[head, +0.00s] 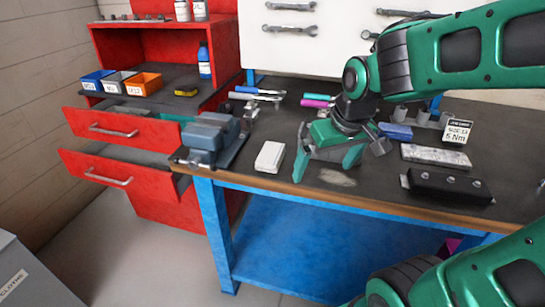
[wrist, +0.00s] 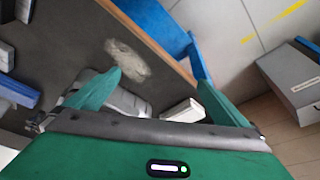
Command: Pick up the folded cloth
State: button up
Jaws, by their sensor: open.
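In the head view my gripper hides that spot. My gripper (head: 325,172) points down over the bench near its front edge. Its two green fingers are spread, with nothing held between them; they also show in the wrist view (wrist: 160,80). I cannot tell the exact height of the fingertips above the cloth.
A white block (head: 270,157) lies left of my gripper, with a blue-grey vise (head: 208,138) beyond. A pale patch (head: 337,178) marks the bench in front. A mottled grey block (head: 436,155) and black block (head: 447,187) lie right. Red drawers (head: 100,172) stand open at left.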

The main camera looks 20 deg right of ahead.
aim_at(272, 153)
jog(key=w+a+n, duration=0.1)
jog(key=w, duration=0.1)
jog(key=w+a+r+n+y, duration=0.1)
jog(key=w, duration=0.1)
jog(key=w+a+r+n, duration=0.1)
jog(key=w+a, duration=0.1)
jog(key=shift+a+r+n+y, duration=0.1)
jog(key=shift+r+n+y, duration=0.05)
jog(key=shift+n+y, duration=0.2)
jog(key=w+n, duration=0.2)
jog(key=w+n+y, duration=0.1)
jog(key=w+n, duration=0.1)
jog(key=w, duration=0.1)
jog(key=w+n+g+y, duration=0.1)
jog(key=w+n, duration=0.2)
jog(key=shift+w+a+f, duration=0.1)
jog(key=shift+a+f, duration=0.1)
jog(key=shift+a, duration=0.2)
jog(key=shift+s+x, duration=0.2)
jog(key=shift+x, duration=3)
jog(key=shift+a, duration=0.15)
jog(key=shift+c, duration=0.6)
jog(key=c, duration=0.8)
